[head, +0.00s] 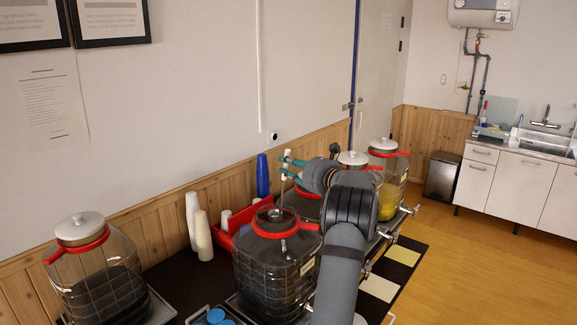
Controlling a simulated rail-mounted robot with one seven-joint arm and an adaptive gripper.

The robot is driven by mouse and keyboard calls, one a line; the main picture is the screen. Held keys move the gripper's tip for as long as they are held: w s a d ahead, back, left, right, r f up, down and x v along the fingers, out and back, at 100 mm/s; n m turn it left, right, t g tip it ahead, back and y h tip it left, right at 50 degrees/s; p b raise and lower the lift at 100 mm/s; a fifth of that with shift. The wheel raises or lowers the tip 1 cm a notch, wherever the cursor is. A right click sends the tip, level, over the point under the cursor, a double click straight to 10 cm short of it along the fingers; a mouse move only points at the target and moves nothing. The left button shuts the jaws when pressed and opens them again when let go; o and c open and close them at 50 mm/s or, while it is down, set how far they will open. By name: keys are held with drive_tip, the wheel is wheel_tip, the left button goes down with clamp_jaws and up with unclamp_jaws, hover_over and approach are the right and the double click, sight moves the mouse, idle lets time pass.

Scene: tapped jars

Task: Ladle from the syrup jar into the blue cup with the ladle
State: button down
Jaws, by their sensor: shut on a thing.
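My gripper (289,167) has teal fingers and is shut on the upper part of a thin upright ladle handle (283,188). The handle runs down into the mouth of an open, red-rimmed glass jar (262,268) full of dark liquid. The ladle's bowl is not clear to see. This jar has a small label too small to read, so I cannot confirm it is the syrup jar. A tall blue stack of cups (262,175) stands behind it by the wall. Blue round tops (215,316) show at the bottom edge; I cannot tell if they are cups.
A lidded jar of dark liquid (95,270) stands at left. White cup stacks (203,235) and a red tray (224,245) stand behind the open jar. More lidded jars, one with yellow liquid (388,200), stand at right. My arm hides part of the table.

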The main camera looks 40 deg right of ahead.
drive_tip(key=shift+f+b, duration=5.55)
drive_tip(key=shift+f, duration=1.15)
wheel_tip(320, 180, up, 22)
drive_tip(key=p, duration=1.8)
drive_tip(key=shift+f, duration=0.1)
